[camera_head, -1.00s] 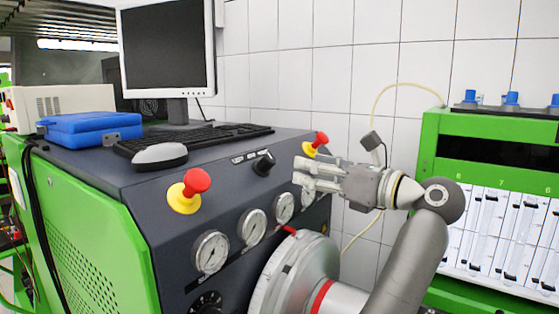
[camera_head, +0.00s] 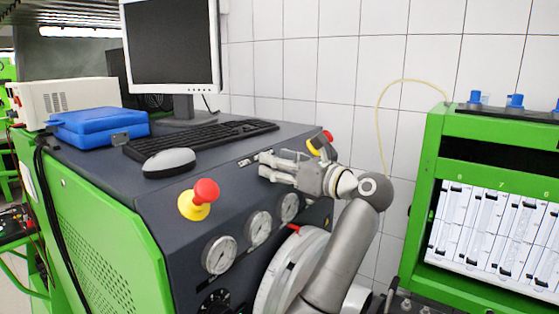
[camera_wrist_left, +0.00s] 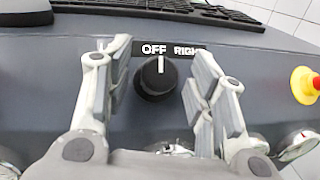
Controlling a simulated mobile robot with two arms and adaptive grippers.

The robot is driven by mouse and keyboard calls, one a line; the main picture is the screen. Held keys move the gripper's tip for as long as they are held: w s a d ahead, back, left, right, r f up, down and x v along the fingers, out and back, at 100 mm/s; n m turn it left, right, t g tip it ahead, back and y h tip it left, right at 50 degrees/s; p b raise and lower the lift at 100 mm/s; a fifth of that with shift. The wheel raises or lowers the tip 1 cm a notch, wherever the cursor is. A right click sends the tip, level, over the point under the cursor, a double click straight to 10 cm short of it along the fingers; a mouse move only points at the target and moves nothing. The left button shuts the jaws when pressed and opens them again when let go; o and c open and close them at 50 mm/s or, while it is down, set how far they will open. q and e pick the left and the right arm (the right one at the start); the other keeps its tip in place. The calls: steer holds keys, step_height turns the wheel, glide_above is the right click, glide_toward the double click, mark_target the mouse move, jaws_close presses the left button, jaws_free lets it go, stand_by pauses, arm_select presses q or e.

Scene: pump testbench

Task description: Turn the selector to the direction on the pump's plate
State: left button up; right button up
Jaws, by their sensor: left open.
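The selector is a black round knob (camera_wrist_left: 156,80) with a white pointer, seen in the left wrist view. The pointer aims straight up at OFF on the label strip (camera_wrist_left: 165,48); RIGHT is partly readable, and the strip's left end is hidden behind a finger. My left gripper (camera_wrist_left: 157,62) is open, with one finger on each side of the knob and visible gaps. In the head view my left gripper (camera_head: 266,167) is at the dark sloped panel and hides the knob. No readable pump plate shows. My right gripper is not in view.
A red-and-yellow emergency button (camera_head: 199,199) stands left of the gripper, another (camera_head: 321,143) just behind it. Pressure gauges (camera_head: 258,229) line the front below. A keyboard (camera_head: 200,138) and mouse (camera_head: 169,162) lie on top. A green cabinet (camera_head: 428,190) stands right.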

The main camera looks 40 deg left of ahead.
arm_select(q)
steer(key=c, duration=1)
steer(key=shift+m+t, duration=0.3)
steer(key=shift+s+d+m+t+b, duration=0.1)
steer(key=shift+m+t+b, duration=0.45)
steer(key=shift+m, duration=0.25)
steer(key=shift+s+m+t+h, duration=0.1)
steer(key=shift+m+t+h, duration=0.4)
steer(key=shift+m+t, duration=0.4)
steer(key=m, duration=0.1)
steer(key=m+t+h, duration=0.1)
steer(key=m, duration=0.1)
steer(key=m+t, duration=0.1)
steer(key=shift+s+r+t+h+p, duration=0.1)
steer(key=shift+r+t+h+p, duration=0.2)
steer(key=shift+h, duration=0.1)
steer(key=shift+m+t+h, duration=0.75)
steer(key=shift+m+h, duration=0.05)
steer(key=shift+m, duration=0.9)
